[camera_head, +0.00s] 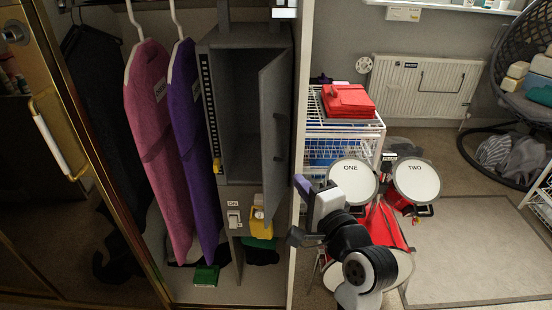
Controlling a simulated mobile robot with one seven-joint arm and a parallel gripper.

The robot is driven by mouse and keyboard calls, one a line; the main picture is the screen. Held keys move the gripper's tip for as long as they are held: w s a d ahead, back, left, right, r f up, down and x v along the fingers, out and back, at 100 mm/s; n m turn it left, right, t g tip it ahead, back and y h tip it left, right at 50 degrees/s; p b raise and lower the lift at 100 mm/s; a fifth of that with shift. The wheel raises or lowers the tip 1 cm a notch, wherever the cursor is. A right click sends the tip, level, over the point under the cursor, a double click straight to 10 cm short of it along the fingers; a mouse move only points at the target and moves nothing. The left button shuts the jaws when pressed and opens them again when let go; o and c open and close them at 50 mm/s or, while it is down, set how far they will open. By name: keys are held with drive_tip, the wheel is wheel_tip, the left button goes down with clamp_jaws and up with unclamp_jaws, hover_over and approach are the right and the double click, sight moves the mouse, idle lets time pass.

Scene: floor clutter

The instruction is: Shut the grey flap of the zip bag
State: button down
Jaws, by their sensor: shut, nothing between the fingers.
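A tall grey box-shaped holder, which I take for the zip bag (242,42), stands in the open wardrobe with a zip-like strip down its left edge. Its grey flap (273,120) is hinged on the right side and stands swung open outward, with a small handle near its free edge. The dark inside looks empty. My gripper (304,190) is shut and empty. It is at the lower right of the flap, near the white wardrobe post, and appears apart from the flap. I cannot tell its distance in depth.
A pink garment (150,115) and a purple garment (190,140) hang left of the bag. A white post (302,90) stands between the wardrobe and a wire rack (345,130). Drums (416,180) stand right of my arm. The rug (470,250) is clear.

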sight(273, 150)
drive_tip(key=p+x, duration=0.1)
drive_tip(key=x, duration=0.8)
drive_tip(key=shift+w+a+p, duration=0.2)
drive_tip(key=shift+w+p, duration=0.1)
drive_tip(key=shift+p, duration=0.1)
